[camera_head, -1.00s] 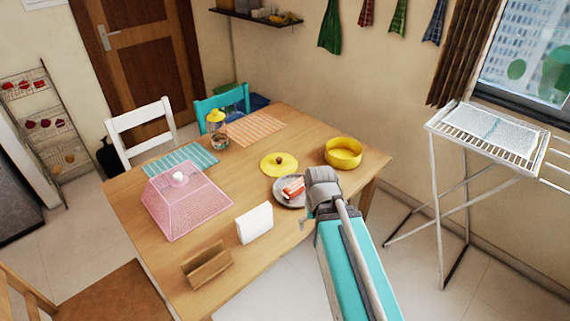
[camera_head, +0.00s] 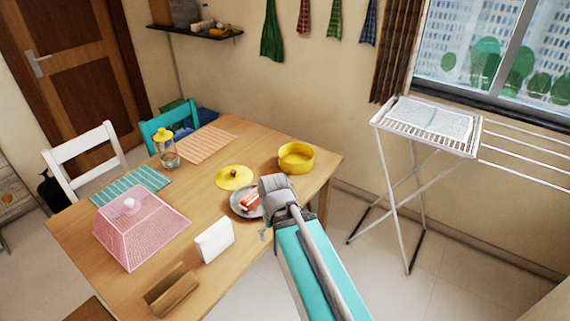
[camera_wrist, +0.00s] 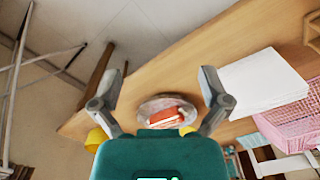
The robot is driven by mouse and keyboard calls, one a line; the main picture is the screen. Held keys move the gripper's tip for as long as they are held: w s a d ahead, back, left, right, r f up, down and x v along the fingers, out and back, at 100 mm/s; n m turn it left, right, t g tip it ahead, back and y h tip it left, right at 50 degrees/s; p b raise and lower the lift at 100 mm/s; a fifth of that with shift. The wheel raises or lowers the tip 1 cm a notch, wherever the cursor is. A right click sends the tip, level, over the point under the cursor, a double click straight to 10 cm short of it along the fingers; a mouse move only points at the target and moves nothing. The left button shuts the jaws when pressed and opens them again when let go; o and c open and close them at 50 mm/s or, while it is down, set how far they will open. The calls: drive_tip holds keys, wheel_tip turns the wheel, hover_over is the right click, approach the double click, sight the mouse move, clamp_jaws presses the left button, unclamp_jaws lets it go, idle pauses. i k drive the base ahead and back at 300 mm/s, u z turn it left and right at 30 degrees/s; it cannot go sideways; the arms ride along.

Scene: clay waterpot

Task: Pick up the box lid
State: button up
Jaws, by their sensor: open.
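A round yellow lid (camera_head: 234,174) with a dark knob lies flat on the table, left of a round open yellow box (camera_head: 297,158). A dark plate (camera_head: 237,206) with a red and white item (camera_head: 250,201) stands just in front of the lid. My gripper (camera_wrist: 162,76) is open and empty in the wrist view, its fingers spread on both sides of the plate (camera_wrist: 150,107). In the head view its wrist (camera_head: 278,192) covers the plate's right edge. In the wrist view, a yellow bit behind the plate (camera_wrist: 187,130) is mostly hidden by my gripper.
A white upright holder (camera_head: 214,240), a pink mesh cover (camera_head: 140,228) and a wooden holder (camera_head: 171,290) stand on the table's near part. A glass jar with a yellow top (camera_head: 168,150) stands at the back. A drying rack (camera_head: 425,120) stands on the right.

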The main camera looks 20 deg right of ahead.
sight(232, 177)
drive_tip(key=z, duration=0.3)
drive_tip(key=k, duration=0.75)
drive_tip(key=z, duration=0.5)
drive_tip(key=k, duration=0.6)
drive_tip(key=z, duration=0.45)
drive_tip(key=i, duration=2.4)
drive_tip(key=u, duration=0.75)
drive_tip(key=i, duration=0.7)
drive_tip(key=u, duration=0.5)
